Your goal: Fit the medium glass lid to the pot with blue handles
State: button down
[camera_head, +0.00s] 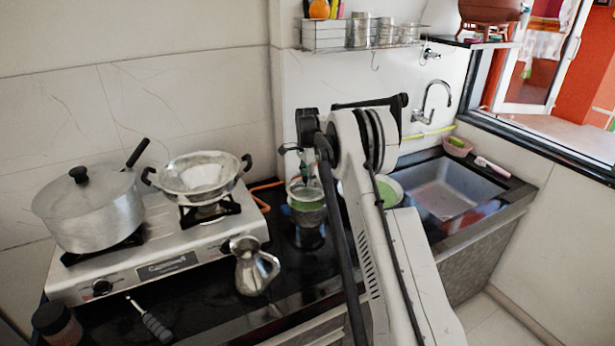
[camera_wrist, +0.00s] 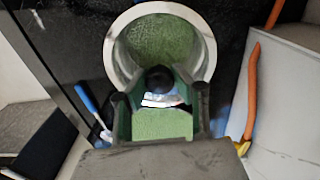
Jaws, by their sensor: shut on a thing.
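In the wrist view my gripper (camera_wrist: 158,88) is shut on the dark round knob (camera_wrist: 158,78) of the glass lid. The clear lid is hard to make out. Around and below the knob is a pale round rim (camera_wrist: 113,55) with speckled green inside it; I cannot tell how much of this is lid and how much is vessel. A blue handle-like piece (camera_wrist: 86,96) shows left of the gripper. In the head view a green-looking round vessel (camera_head: 306,203) stands below my gripper (camera_head: 305,158). Whether lid and pot touch is unclear, and my arm hides part of the area.
A steel pot (camera_head: 85,215) and a steel pan (camera_head: 200,180) stand on the stove (camera_head: 165,262) at left. A metal jug (camera_head: 252,272) is in front of it. An orange hose (camera_wrist: 252,92) runs beside the stove. The sink (camera_head: 450,190) is at right.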

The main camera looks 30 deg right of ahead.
aim_at(307, 188)
jog(key=shift+f+b, duration=0.95)
jog(key=shift+f, duration=1.05)
jog(key=shift+f+b, duration=0.2)
jog(key=shift+b, duration=0.55)
jog(key=c, duration=1.3)
grip_release()
jog(key=shift+c, duration=0.2)
notch_tip(307, 188, up, 12)
jog(key=shift+r, duration=0.1)
